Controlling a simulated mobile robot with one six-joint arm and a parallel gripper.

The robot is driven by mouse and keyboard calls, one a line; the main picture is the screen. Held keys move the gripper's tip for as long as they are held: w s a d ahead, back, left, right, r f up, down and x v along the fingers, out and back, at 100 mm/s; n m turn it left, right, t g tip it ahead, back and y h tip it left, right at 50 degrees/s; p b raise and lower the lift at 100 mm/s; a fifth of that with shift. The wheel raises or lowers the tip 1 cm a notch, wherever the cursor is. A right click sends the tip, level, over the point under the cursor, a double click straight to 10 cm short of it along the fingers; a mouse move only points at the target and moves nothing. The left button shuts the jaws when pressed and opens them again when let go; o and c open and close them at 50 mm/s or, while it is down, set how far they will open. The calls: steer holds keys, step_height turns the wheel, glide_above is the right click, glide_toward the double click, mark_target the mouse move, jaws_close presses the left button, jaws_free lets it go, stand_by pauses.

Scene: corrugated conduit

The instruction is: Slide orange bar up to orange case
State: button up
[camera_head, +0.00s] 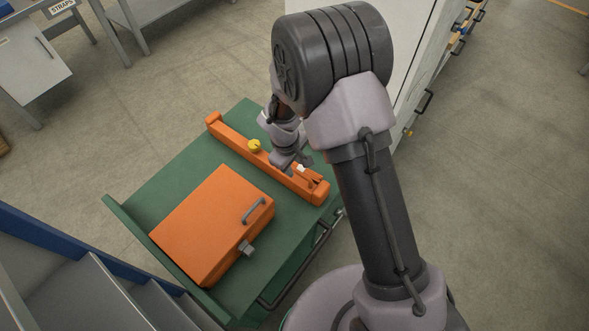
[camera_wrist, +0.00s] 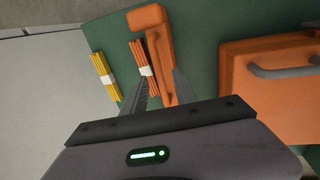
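The orange bar (camera_head: 232,139) lies along the far side of the green cart top, raised at its ends. It also shows in the wrist view (camera_wrist: 150,20). The orange case (camera_head: 208,225), with a grey handle and a latch, sits nearer, with a green gap between it and the bar. The case is at the right in the wrist view (camera_wrist: 270,85). My gripper (camera_head: 288,167) is down at the bar's right half. In the wrist view its two fingers (camera_wrist: 160,78) are apart, with part of the bar seen between them. I cannot tell whether they touch it.
The green cart top (camera_head: 150,195) has a raised left edge. A yellow bundle (camera_wrist: 105,75) and an orange bundle (camera_wrist: 139,58), each with a white band, lie beside the bar. A small yellow piece (camera_head: 254,146) shows at the bar. A white cabinet (camera_head: 408,50) stands behind.

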steer(key=shift+w+d+f, duration=0.1)
steer(key=shift+w+f, duration=0.05)
steer(key=shift+f, duration=0.5)
steer(key=shift+w+d+f, duration=0.1)
steer(key=shift+f, duration=0.55)
steer(key=shift+c, duration=0.2)
jaws_close()
steer(key=shift+a, duration=0.1)
